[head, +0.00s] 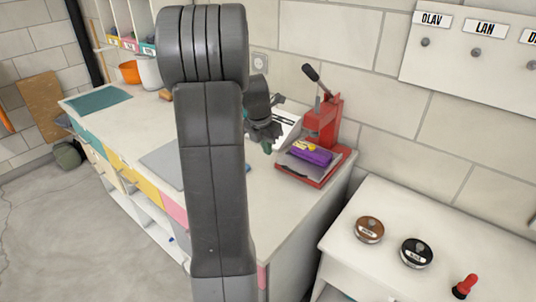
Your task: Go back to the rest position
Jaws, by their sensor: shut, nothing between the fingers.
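My gripper (266,137) shows in the head view just right of my dark grey arm, above the white counter (278,217). It is small and partly hidden by the arm. Its fingers are shut and hold nothing. It is left of the red press (325,122), apart from the purple item (309,153) on the press's base, as far as I can tell. My upright arm hides the middle of the counter.
A lower white cabinet (385,250) at the right bears two round tins (369,230) (417,253) and a red-handled tool (464,286). An orange bowl (130,72) and a white pot (150,74) stand at the back left. The floor (60,235) at left is open.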

